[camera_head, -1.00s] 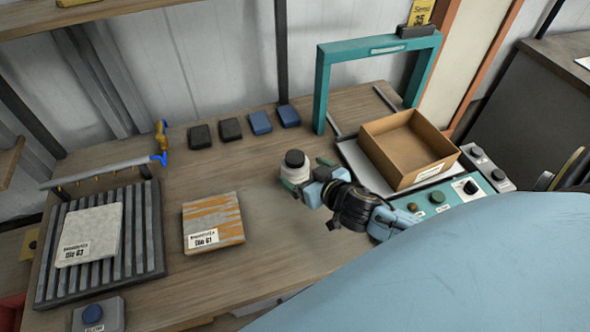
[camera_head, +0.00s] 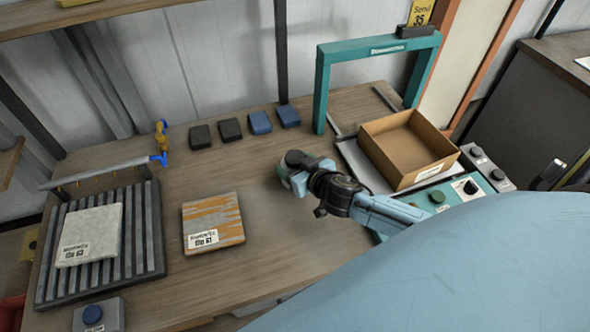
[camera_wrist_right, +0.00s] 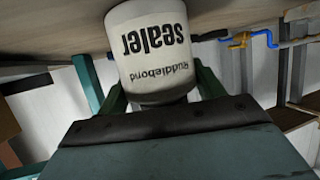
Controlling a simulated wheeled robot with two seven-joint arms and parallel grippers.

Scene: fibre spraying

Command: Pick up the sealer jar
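The sealer jar (camera_head: 299,184) is white with a dark lid and stands near the middle of the workbench, partly hidden by my right gripper in the head view. My right gripper (camera_head: 299,172) reaches it from the right, with the jar between its fingers. In the right wrist view the jar (camera_wrist_right: 150,45) fills the upper middle, its "sealer" label upside down. Green fingers (camera_wrist_right: 160,88) lie close along both its sides; whether they press on it is unclear. I cannot tell whether the jar touches the bench. My left gripper is out of view.
The workbench (camera_head: 270,240) is bare around the jar's front. A labelled tile (camera_head: 213,220) lies left of it, and a ribbed rack with a pale slab (camera_head: 90,235) further left. An open cardboard box (camera_head: 408,150) and teal frame (camera_head: 321,95) stand right. Several small blocks (camera_head: 230,129) line the back.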

